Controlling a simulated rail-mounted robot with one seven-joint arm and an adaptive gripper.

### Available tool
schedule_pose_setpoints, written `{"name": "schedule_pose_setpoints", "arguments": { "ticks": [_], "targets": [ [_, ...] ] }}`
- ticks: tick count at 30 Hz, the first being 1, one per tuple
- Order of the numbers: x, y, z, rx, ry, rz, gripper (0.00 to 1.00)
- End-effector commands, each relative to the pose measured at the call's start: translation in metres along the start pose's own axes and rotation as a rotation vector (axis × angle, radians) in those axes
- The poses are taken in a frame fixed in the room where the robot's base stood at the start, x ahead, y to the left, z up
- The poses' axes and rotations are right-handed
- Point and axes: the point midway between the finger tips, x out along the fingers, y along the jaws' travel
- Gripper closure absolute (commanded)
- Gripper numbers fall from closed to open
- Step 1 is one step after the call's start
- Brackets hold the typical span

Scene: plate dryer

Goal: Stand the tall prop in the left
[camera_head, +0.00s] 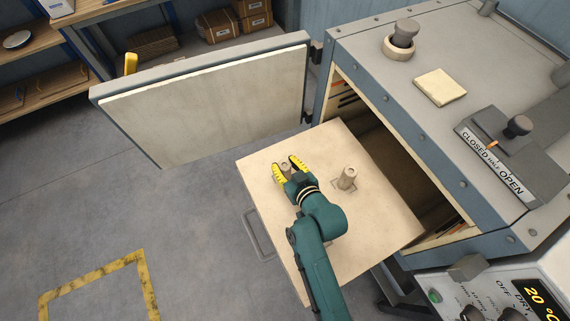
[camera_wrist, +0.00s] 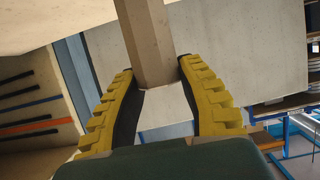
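A pale board or shelf (camera_head: 262,208) juts out of the dryer's opening. A short, faceted beige prop (camera_head: 347,179) stands upright on it, right of my gripper. My gripper (camera_head: 285,165) is low over the board's back left part. A second beige prop (camera_head: 286,170) is between its fingers, mostly hidden by them in the head view. In the wrist view this faceted prop (camera_wrist: 153,45) comes down from the top edge, and its end spans the gap between both yellow fingertips, with no clear gap. I cannot tell which prop is taller.
The dryer's door (camera_head: 205,105) stands wide open behind and left of my gripper. The dryer body (camera_head: 430,125) is on the right, with a knob (camera_head: 403,35), a pale block (camera_head: 440,86) and a slider (camera_head: 518,128) on top. The board's front left is clear.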

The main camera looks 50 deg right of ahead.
Motion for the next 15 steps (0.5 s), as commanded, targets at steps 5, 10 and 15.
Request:
{"name": "schedule_pose_setpoints", "arguments": {
  "ticks": [5,10,15],
  "targets": [
    [0.0000,-0.0001,0.0004,0.000,-0.001,0.000,0.40],
    [0.0000,-0.0001,0.0003,0.000,-0.001,0.000,0.40],
    [-0.0085,0.0000,-0.0026,0.000,-0.002,0.000,0.40]
  ]
}}
